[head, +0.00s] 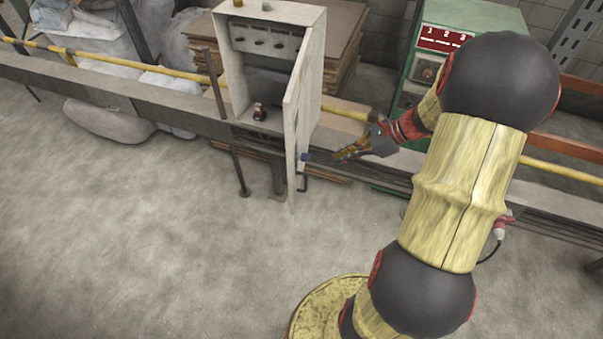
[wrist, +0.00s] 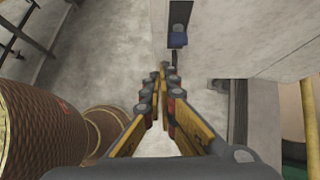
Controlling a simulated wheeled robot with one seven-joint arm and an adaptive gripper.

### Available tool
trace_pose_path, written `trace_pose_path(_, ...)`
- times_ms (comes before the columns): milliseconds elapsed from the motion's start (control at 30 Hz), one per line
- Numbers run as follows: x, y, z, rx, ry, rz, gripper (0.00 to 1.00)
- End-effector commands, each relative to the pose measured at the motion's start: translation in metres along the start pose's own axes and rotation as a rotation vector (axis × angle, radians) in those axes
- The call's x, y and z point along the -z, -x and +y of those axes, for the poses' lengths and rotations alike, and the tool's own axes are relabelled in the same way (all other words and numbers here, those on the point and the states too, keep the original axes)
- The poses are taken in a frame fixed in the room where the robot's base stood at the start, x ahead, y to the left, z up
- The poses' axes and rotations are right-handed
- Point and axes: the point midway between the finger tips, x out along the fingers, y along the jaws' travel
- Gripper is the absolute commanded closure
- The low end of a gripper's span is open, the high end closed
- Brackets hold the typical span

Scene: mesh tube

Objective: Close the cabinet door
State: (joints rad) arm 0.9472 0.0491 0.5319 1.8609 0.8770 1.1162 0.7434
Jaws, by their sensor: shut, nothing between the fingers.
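The cabinet (head: 268,65) is a pale grey box with an open front, standing near the upper middle of the head view. Its door (head: 299,115) is hinged on the right side and stands open, swung out toward the camera. A small blue part (head: 305,157) sits on the door's outer face near its lower end; it also shows in the wrist view (wrist: 179,42). My gripper (head: 340,158) is shut and empty, to the right of the door's outer face near the blue part. In the wrist view the fingertips (wrist: 162,68) lie just below the blue part; whether they touch the door is unclear.
A dark bottle-like object (head: 259,112) stands inside the cabinet. A yellow pipe (head: 180,75) and a grey beam (head: 110,87) run behind the area. A green machine (head: 470,20) stands at the right. The concrete floor (head: 130,230) in front is clear.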

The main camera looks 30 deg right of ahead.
Motion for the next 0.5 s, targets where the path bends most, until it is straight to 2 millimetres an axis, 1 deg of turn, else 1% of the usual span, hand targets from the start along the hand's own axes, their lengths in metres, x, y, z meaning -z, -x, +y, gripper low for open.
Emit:
trace_pose_path(167,0.0,-0.006,0.001,-0.005,-0.03,-0.001,1.0)
trace_pose_path(267,0.0,-0.019,0.002,-0.005,-0.03,0.0,1.0)
trace_pose_path(500,0.001,-0.065,0.003,-0.007,-0.028,0.001,1.0)
